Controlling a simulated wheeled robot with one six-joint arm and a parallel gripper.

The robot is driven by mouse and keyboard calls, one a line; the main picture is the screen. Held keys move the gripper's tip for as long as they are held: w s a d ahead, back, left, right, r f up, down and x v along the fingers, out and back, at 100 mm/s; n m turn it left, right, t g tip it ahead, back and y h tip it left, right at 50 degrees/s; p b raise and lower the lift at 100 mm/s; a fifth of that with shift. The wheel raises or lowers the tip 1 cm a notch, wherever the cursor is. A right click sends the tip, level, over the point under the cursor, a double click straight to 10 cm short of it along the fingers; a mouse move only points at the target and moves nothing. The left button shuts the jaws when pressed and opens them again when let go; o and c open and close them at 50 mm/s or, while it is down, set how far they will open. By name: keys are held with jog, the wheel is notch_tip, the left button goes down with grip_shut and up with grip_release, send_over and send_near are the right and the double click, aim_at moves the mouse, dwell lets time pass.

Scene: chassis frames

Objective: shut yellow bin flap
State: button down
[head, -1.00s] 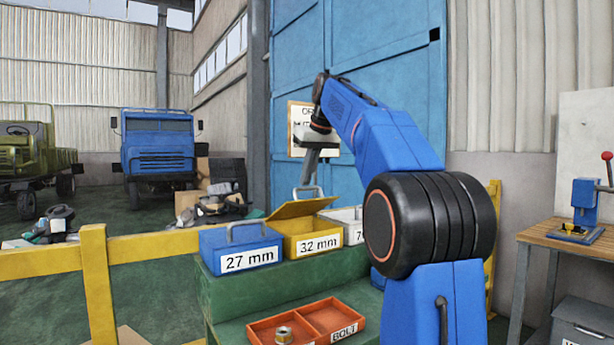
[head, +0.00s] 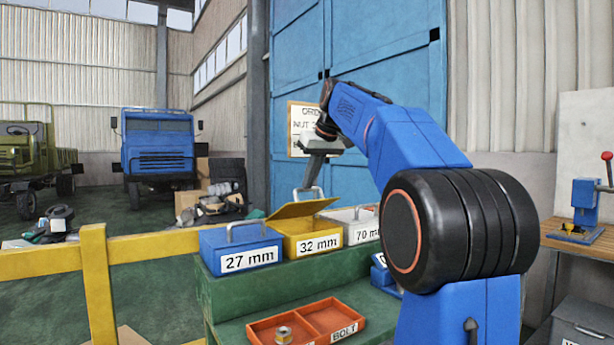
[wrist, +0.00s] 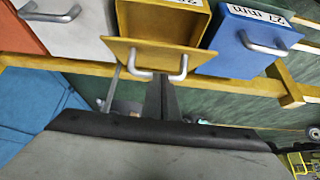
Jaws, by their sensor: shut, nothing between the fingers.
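The yellow bin (head: 312,245), labelled 32 mm, stands in a row of bins on a green stepped bench. Its flap (head: 300,209) is raised and tilted, leaving a gap over the bin. In the wrist view the flap (wrist: 128,55) shows its outer face, with a U-shaped metal handle (wrist: 183,68) at its edge. My gripper (head: 314,188) is shut and empty behind the raised flap. In the wrist view its fingertips (wrist: 160,80) overlap the middle of the handle; I cannot tell whether they touch it.
A blue 27 mm bin (head: 241,249) stands left of the yellow bin and a white 70 mm bin (head: 362,231) right of it. A red tray (head: 290,321) sits on the lower step. A yellow rail (head: 150,246) runs behind the bench.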

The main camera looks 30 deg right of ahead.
aim_at(314, 201)
jog(key=shift+s+f, duration=0.1)
jog(key=shift+s+f+t, duration=1.1)
jog(key=shift+s+f, duration=0.2)
jog(key=shift+s+f+t, duration=0.35)
jog(key=shift+f, duration=0.2)
jog(key=shift+s+f+t, duration=0.3)
jog(key=shift+f+t, duration=0.05)
jog(key=shift+f, duration=0.15)
jog(key=shift+s+d+f, duration=0.1)
jog(key=shift+s+f, duration=0.2)
jog(key=shift+f, duration=0.3)
jog(key=shift+s+f, duration=0.25)
jog(key=shift+f, duration=0.3)
jog(key=r, duration=0.1)
jog(key=s+r, duration=0.1)
jog(key=r, duration=0.2)
jog(key=shift+s+d+r, duration=0.15)
jog(key=shift+s+r, duration=0.1)
jog(key=shift+s, duration=0.05)
jog(key=v, duration=0.9)
jog(key=shift+s+f, duration=0.3)
jog(key=shift+f, duration=0.15)
